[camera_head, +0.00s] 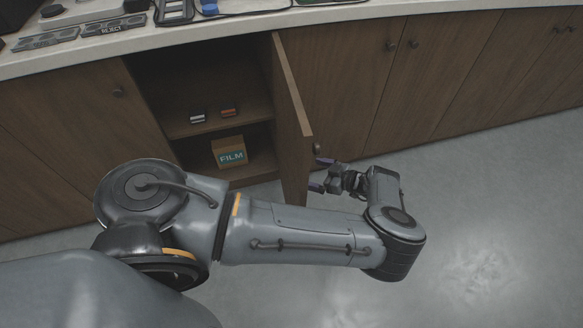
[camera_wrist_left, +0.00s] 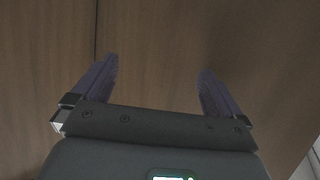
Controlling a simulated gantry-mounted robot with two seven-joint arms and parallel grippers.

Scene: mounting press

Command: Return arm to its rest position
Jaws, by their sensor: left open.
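My left arm (camera_head: 300,232) reaches in from the left in the head view, below the open cabinet door (camera_head: 292,120). My left gripper (camera_head: 318,174) is beside the outer end of that door, near its knob. I cannot tell whether it touches the door. In the left wrist view the left gripper (camera_wrist_left: 155,88) is open, its two purple fingers apart with nothing between them. Brown wood panelling with a dark vertical seam fills the view behind the fingers. My right gripper is in neither view.
The open cabinet (camera_head: 200,75) holds a cardboard box marked FILM (camera_head: 229,152) below and two small items (camera_head: 228,112) on its shelf. The counter (camera_head: 250,22) above carries trays and a REJECT-labelled plate (camera_head: 112,27). Other doors are shut. Grey floor (camera_head: 480,230) at right is clear.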

